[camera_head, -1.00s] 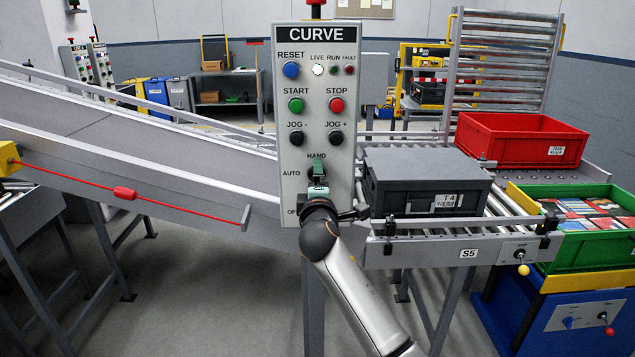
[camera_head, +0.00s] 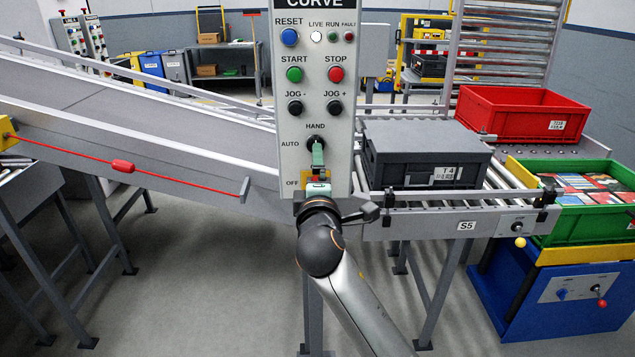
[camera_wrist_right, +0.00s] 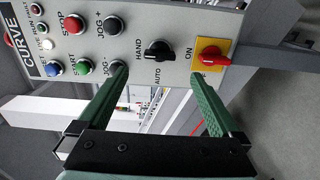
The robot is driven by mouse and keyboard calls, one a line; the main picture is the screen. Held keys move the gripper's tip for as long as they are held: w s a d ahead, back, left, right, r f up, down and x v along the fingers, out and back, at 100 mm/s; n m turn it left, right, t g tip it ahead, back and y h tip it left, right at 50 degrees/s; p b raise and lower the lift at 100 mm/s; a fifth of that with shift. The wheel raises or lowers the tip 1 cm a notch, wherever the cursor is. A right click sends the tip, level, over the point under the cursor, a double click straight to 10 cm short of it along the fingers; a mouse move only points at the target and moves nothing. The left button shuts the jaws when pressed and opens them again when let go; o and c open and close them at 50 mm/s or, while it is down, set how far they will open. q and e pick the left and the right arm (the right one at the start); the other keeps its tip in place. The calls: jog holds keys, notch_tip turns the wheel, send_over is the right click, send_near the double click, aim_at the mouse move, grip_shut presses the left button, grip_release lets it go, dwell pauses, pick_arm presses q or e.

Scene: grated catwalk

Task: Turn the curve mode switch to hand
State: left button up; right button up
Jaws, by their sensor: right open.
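The curve mode switch (camera_head: 316,143) is a small black knob on the grey CURVE panel (camera_head: 345,75), with HAND above it and AUTO to its left. In the wrist view the black knob (camera_wrist_right: 160,50) shows whole, beside the HAND and AUTO lettering; I cannot tell which end is its pointer. My right gripper (camera_head: 318,172) is in front of the panel's lower part and partly covers the knob in the head view. Its two green fingers are apart and empty in the wrist view (camera_wrist_right: 158,76), short of the knob, with nothing between them. My left gripper is out of view.
A red on/off switch on a yellow plate (camera_wrist_right: 211,58) sits just below the mode switch, close to one finger. Push buttons (camera_head: 294,74) fill the panel above. A roller conveyor with a grey box (camera_head: 425,150) stands right of the panel, an inclined conveyor (camera_head: 140,120) left.

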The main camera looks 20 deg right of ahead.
jog(key=shift+v, duration=1.55)
